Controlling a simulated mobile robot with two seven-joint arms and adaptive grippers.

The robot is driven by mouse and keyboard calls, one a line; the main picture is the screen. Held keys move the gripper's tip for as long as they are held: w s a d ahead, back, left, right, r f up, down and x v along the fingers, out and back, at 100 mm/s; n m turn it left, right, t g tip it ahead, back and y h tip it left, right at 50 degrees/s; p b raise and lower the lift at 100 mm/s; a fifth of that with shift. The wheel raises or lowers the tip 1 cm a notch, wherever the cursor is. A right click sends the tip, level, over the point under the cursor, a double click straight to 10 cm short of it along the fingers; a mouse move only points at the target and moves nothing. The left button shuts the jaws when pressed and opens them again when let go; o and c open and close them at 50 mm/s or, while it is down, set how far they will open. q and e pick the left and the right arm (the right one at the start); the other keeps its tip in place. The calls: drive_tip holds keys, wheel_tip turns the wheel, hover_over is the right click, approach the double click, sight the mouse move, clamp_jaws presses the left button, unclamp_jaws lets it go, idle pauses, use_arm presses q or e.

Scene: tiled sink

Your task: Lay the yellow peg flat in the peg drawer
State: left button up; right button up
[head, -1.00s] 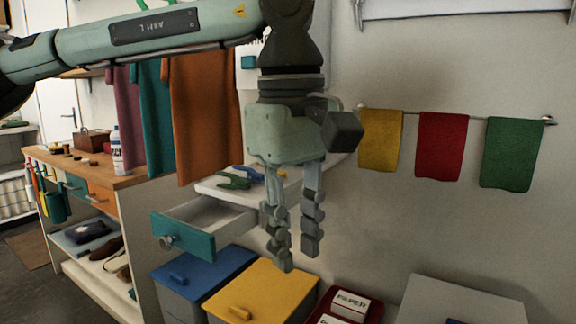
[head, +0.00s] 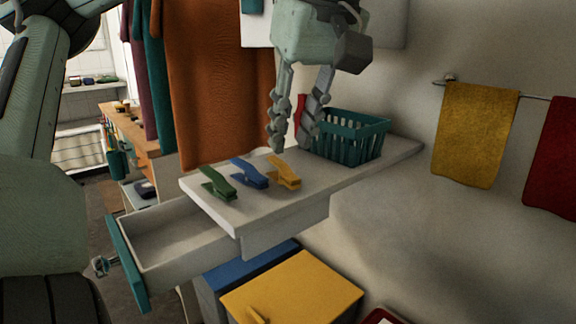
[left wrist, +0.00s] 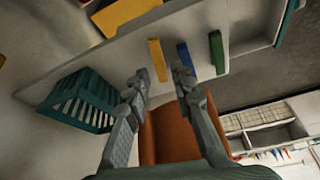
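The yellow peg (head: 284,172) lies on the white shelf top (head: 300,195), to the right of the blue peg (head: 248,173) and the green peg (head: 217,183). The peg drawer (head: 128,262) with the teal front is pulled open below the shelf, and its visible inside is empty. My left gripper (head: 290,145) points down, open and empty, by the yellow peg and apart from it. In the left wrist view the yellow peg (left wrist: 157,60) shows just beyond and between the open fingertips (left wrist: 162,76). My right gripper is not in view.
A teal basket (head: 350,138) stands on the shelf close to the right of my left gripper. An orange towel (head: 215,85) hangs behind. A blue bin (head: 215,283) and a yellow-lidded bin (head: 300,285) stand below. The shelf's front right is clear.

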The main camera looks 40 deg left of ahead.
sight(286, 170)
use_arm(q)
drive_tip(key=shift+a+f, duration=0.15)
drive_tip(key=shift+f, duration=0.4)
drive_tip(key=x, duration=0.4)
drive_tip(key=shift+w+f, duration=0.1)
drive_tip(key=shift+f, duration=0.35)
drive_tip(key=c, duration=0.5)
drive_tip(key=shift+w, duration=0.1)
clamp_jaws()
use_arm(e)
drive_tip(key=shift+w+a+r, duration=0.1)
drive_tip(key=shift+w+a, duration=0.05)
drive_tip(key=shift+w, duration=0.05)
